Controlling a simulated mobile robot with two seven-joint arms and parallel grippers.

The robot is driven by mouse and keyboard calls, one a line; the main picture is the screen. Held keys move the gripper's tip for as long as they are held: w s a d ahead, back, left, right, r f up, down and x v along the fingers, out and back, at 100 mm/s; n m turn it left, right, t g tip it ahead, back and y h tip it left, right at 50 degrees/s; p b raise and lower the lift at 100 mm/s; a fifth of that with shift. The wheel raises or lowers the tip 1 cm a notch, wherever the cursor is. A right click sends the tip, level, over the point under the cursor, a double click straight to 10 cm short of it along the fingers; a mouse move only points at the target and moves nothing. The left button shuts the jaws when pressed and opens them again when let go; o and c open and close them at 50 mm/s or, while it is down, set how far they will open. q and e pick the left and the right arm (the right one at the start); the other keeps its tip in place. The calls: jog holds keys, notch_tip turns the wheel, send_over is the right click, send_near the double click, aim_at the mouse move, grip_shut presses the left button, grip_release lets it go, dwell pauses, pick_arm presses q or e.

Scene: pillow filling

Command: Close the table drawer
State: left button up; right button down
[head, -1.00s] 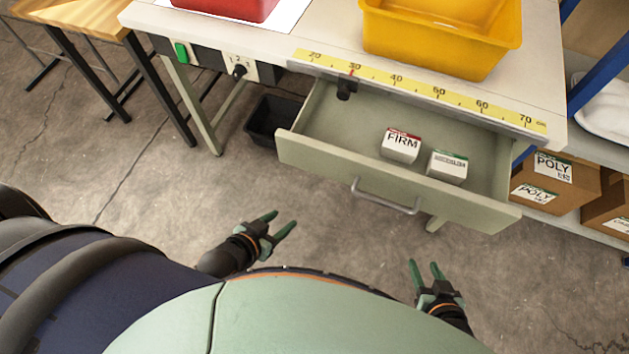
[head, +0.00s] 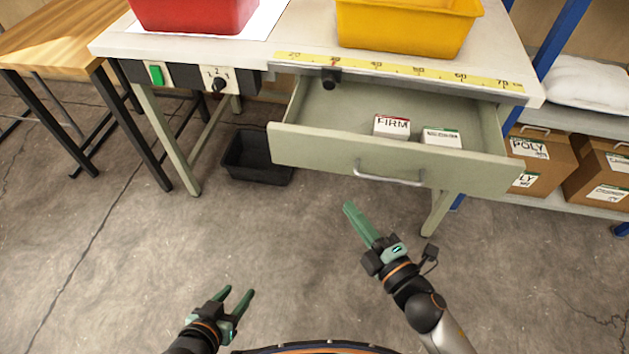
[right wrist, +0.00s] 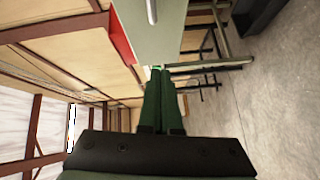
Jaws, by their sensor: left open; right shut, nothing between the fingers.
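The table drawer (head: 300,148) is pulled out, its pale green front facing me with a metal bar handle (head: 389,176) at its middle. Inside lie a white block marked FIRM (head: 391,126) and a second white block (head: 441,138). My right gripper (head: 349,208) is shut and empty, below and in front of the drawer, a little left of the handle and apart from it. Its closed fingers also show in the right wrist view (right wrist: 160,100). My left gripper (head: 236,292) is open and empty, low in the head view, far from the drawer.
The worktable (head: 125,42) carries a red bin (head: 195,14), a yellow bin (head: 405,28) and a ruler strip (head: 400,70). A black bin (head: 257,158) stands on the floor left of the drawer. Cardboard boxes (head: 545,165) sit on a shelf at right. The floor before the drawer is clear.

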jog(key=a+n+y, duration=0.2)
jog(key=n, duration=0.1)
send_near(310, 153)
jog(key=w+a, duration=0.3)
jog(key=w, duration=0.1)
pick_arm(q)
jog(key=shift+d+f, duration=0.15)
jog(key=shift+f, duration=0.2)
pick_arm(e)
jog(key=shift+w+r, duration=0.25)
jog(key=shift+w, duration=0.25)
jog(key=shift+w, duration=0.1)
